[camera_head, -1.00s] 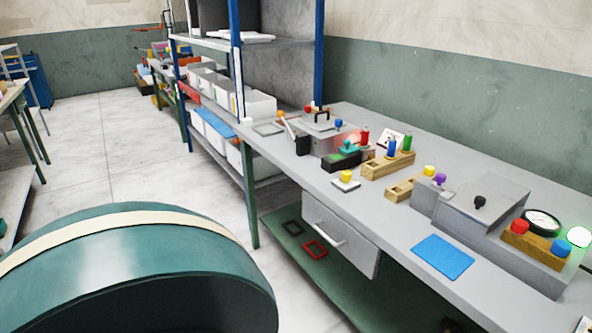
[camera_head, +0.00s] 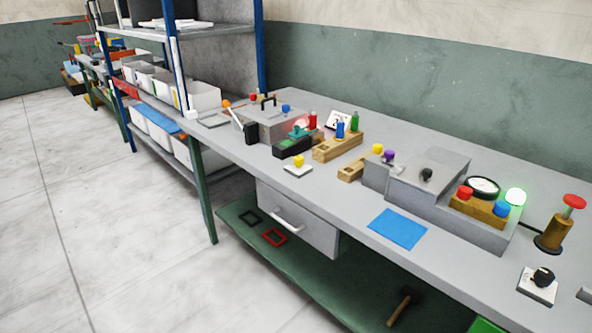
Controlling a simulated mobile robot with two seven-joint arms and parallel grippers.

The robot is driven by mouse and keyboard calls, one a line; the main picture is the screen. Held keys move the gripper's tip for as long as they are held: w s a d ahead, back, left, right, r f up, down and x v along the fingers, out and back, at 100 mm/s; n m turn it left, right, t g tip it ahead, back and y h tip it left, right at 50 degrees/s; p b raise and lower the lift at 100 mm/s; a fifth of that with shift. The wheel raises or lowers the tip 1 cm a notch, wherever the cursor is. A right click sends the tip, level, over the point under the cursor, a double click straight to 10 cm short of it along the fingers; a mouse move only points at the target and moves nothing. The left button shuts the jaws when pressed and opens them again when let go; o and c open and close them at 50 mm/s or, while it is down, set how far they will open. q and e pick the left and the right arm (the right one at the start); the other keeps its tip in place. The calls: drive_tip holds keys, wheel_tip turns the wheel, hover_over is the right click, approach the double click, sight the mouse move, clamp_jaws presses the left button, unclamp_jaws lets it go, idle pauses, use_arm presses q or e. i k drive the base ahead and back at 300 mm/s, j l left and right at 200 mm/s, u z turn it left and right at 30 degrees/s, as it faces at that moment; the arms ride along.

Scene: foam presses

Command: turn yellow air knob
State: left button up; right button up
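Two yellow knobs show on the grey workbench (camera_head: 345,207). One yellow knob (camera_head: 298,161) stands on a small white plate near the front edge. The other yellow knob (camera_head: 377,148) is at the end of a small wooden block, beside a purple knob (camera_head: 388,157) on a grey box. I cannot tell from the picture which of them is the air knob. Neither of my grippers is in view.
A blue mat (camera_head: 398,229) lies in front. A red-topped post (camera_head: 555,228) stands at right. A drawer (camera_head: 298,222) hangs below; floor at left is clear.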

sight(298, 160)
drive_tip(key=i+j+z, duration=0.3)
drive_tip(key=j, duration=0.35)
drive_tip(key=i+j+z, duration=0.1)
drive_tip(key=j, duration=0.3)
drive_tip(key=i+j+z, duration=0.3)
drive_tip(key=j, duration=0.45)
drive_tip(key=i+j+z, duration=0.15)
drive_tip(key=j, duration=0.25)
drive_tip(key=i+j+z, duration=0.15)
drive_tip(key=j, duration=0.3)
drive_tip(key=k, duration=0.05)
